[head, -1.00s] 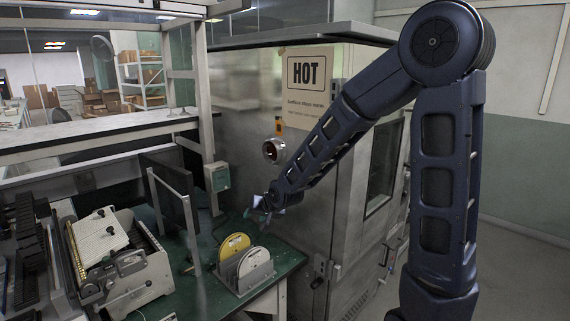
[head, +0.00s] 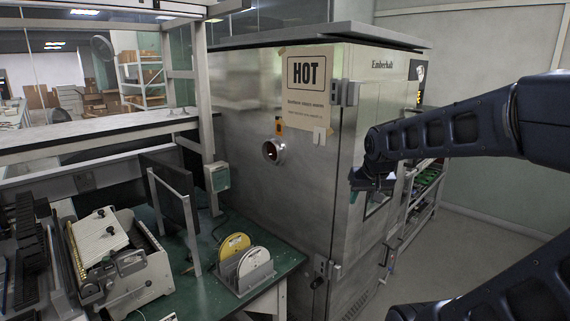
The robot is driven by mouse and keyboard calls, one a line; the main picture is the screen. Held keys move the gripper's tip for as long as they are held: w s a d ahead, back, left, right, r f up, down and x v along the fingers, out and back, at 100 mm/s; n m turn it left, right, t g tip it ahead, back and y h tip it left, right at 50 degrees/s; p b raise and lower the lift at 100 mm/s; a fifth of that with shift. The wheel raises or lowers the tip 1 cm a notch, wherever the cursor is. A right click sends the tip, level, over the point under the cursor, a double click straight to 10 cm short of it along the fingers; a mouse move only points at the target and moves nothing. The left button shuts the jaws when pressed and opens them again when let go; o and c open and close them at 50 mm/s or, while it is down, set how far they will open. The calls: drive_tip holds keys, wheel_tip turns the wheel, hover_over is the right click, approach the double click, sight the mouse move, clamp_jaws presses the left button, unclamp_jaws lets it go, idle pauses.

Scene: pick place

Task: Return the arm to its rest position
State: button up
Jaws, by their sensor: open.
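My gripper (head: 372,183) is at the end of my dark blue arm, right of the middle in the head view. It points downward in front of the right side of a metal oven cabinet and looks empty. Its fingers are small and dark here, with a little teal showing at the left one. My arm reaches in from the right edge, with its forearm nearly level.
The oven cabinet (head: 240,110) bears a HOT sign (head: 307,90). A green bench (head: 205,298) holds a rack with a yellow reel (head: 234,246) and a white reel (head: 255,266), beside a white machine (head: 125,265). Shelving (head: 425,195) stands behind my arm. Floor at right is clear.

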drive_tip(key=s+d+r+g, duration=0.1)
drive_tip(key=s+d, duration=0.4)
drive_tip(key=s, duration=0.2)
drive_tip(key=shift+s+d+r+m, duration=0.25)
drive_tip(key=shift+s+d+m, duration=0.05)
drive_tip(key=shift+s+d, duration=0.1)
idle(1.3)
